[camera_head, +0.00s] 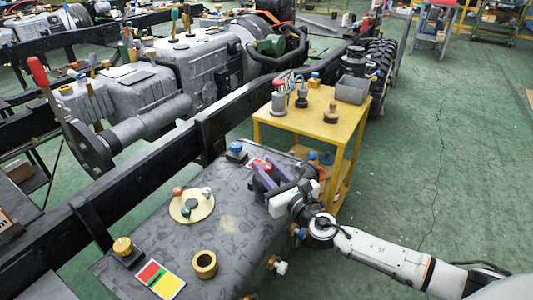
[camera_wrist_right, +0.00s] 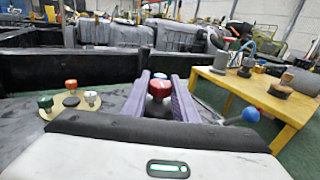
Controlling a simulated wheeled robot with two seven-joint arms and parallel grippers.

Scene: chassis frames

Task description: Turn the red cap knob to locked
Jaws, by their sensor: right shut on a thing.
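The red cap knob (camera_wrist_right: 159,88) stands between the two purple fingers of my right gripper (camera_wrist_right: 160,98) in the right wrist view. A pale mark shows on its cap, and its base is hidden behind the gripper body. In the head view my right gripper (camera_head: 265,178) is low over the far right end of the dark grey tank top (camera_head: 225,225), shut on the knob, which is largely hidden there. A small red and pale plate (camera_head: 256,163) lies beside the fingers. I cannot tell which way the knob points. My left gripper is not in view.
On the tank top are a round plate (camera_head: 180,211) with small coloured knobs, a blue knob (camera_head: 236,148), a yellow knob (camera_head: 122,243), a brass ring (camera_head: 204,263) and a red and yellow card (camera_head: 153,272). A yellow table (camera_head: 310,128) stands behind; a black rail runs alongside.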

